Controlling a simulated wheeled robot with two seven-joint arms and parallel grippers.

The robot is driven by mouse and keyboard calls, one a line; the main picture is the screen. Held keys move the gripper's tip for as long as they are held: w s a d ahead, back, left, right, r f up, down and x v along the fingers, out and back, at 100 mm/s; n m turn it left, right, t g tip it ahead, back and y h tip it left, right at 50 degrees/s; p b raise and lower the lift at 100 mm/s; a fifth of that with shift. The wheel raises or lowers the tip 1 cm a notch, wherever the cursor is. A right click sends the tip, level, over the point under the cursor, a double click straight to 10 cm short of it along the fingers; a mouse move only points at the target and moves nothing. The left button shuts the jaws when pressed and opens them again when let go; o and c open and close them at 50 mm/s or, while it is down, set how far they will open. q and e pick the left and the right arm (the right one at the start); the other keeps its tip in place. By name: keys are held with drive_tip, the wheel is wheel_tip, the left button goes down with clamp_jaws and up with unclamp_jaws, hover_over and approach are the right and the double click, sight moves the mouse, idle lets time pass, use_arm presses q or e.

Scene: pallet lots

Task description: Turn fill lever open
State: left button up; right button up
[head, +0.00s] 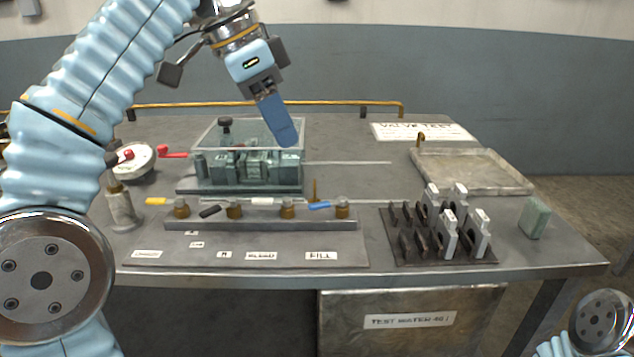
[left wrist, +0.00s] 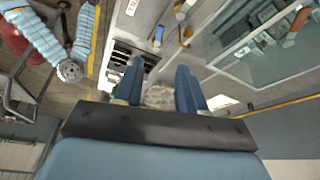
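The blue lever (head: 320,205) sits on a brass valve (head: 342,207) at the right end of the valve bar, behind the FILL label (head: 321,256). The blue lever also shows in the left wrist view (left wrist: 158,35), beyond my fingers. My left gripper (head: 281,125) hangs high above the table in front of the clear tank, well away from the lever. In the left wrist view its two blue fingers (left wrist: 158,88) are apart with nothing between them. My right gripper is out of view.
Yellow (head: 155,201), black (head: 209,212) and white (head: 262,201) levers share the bar (head: 262,224). Behind stands a clear tank (head: 248,150), with a red lever (head: 172,155) to its left. A rack (head: 438,250) with upright pieces, a green block (head: 534,219) and a tray (head: 470,172) are right.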

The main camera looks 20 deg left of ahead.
sight(319, 203)
use_arm(q)
drive_tip(key=x, duration=1.3)
drive_tip(key=shift+s, duration=0.15)
clamp_jaws()
